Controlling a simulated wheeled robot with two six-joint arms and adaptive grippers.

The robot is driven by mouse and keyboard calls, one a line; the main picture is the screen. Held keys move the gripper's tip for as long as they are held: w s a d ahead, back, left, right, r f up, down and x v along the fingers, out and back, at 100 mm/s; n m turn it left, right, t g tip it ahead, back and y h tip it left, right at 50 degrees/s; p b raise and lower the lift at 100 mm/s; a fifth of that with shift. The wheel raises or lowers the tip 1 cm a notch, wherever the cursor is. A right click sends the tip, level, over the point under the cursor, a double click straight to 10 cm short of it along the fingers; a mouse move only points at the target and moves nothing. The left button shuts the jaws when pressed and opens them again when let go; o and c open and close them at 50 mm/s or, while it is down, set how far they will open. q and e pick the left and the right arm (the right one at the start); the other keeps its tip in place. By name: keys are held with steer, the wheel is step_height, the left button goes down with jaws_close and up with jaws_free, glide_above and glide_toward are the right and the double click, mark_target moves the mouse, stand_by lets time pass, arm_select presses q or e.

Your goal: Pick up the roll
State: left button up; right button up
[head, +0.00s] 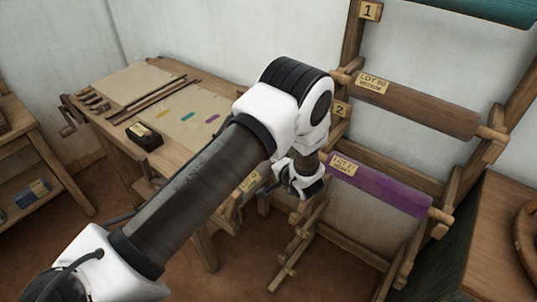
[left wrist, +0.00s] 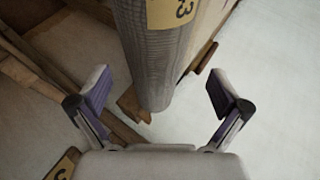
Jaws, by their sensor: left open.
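In the left wrist view a grey, woven-looking roll (left wrist: 155,65) with a yellow tag (left wrist: 170,12) marked 3 comes down from the top, its near end between my left fingers. My left gripper (left wrist: 159,80) is open, with a finger to each side of the roll and a gap on both sides. In the head view my left gripper (head: 304,188) is small and partly hidden by my own arm. A purple roll (head: 380,188) and a brown roll (head: 425,106) lie on the rack, both tagged. My right gripper is not in view.
The wooden rack (head: 352,45) has numbered plates and a teal roll (head: 500,8) on top. A wooden table (head: 110,135) with paper, sticks and a dark box (head: 144,136) stands at the left. A shelf (head: 25,155) is at far left, and another table (head: 495,205) is at right.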

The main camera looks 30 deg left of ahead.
arm_select(q)
steer(key=x, duration=0.2)
steer(key=p+x, duration=0.1)
steer(key=x, duration=0.2)
steer(key=shift+w+f, duration=0.15)
steer(key=shift+f, duration=0.3)
steer(key=shift+d+r, duration=0.35)
steer(key=c, duration=1.8)
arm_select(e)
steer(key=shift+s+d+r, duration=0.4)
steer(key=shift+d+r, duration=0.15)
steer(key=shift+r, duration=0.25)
